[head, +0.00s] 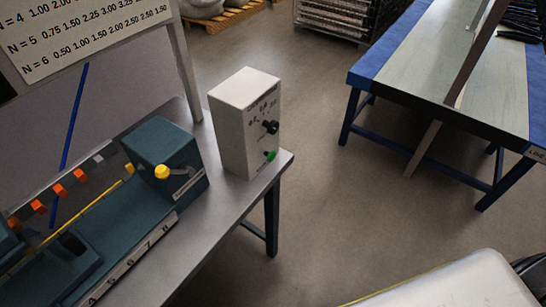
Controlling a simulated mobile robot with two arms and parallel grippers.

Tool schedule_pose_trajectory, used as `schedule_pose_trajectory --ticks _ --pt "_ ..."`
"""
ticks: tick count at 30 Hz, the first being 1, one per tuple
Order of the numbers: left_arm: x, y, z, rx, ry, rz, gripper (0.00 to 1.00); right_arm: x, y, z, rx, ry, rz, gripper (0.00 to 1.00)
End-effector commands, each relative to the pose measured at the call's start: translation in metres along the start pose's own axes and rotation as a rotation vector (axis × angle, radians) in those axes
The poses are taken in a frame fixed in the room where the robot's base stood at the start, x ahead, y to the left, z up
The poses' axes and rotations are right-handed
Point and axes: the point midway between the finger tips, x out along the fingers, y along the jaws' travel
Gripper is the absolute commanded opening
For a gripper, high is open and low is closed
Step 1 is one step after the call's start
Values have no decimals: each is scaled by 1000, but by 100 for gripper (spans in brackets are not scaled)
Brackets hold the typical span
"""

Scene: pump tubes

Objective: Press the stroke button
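A white control box (234,118) stands upright at the right end of the grey metal table. Its right-hand face carries a black knob (270,127) with small dial markings around it. Low on the same face is a green button (270,156). A dark teal machine (165,148) stands on the table left of the box, with a yellow knob (162,172) on its end block and a small unreadable label. I cannot read which control is the stroke button. Neither of my grippers is in view, and nothing touches the box or its controls.
The grey table (208,220) ends just right of the box. A sign with rows of numbers (85,35) stands behind the machine on a post. Orange blocks (60,190) line the machine's back. A blue-legged bench (440,75) stands far right. A pale object (450,285) fills the bottom right. Floor between is clear.

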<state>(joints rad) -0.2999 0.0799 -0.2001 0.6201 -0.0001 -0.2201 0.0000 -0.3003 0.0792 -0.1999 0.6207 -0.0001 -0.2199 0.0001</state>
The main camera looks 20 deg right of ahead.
Motion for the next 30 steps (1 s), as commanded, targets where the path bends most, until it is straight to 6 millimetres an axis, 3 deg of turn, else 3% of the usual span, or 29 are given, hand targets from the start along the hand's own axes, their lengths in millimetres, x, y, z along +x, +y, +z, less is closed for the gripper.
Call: schedule_pose_trajectory --ticks 1,9,12,30 --pt "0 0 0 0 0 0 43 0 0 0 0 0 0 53" --pt "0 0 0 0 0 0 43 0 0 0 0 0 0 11" --pt "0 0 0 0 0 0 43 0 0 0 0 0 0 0" --pt "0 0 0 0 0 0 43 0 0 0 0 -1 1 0"
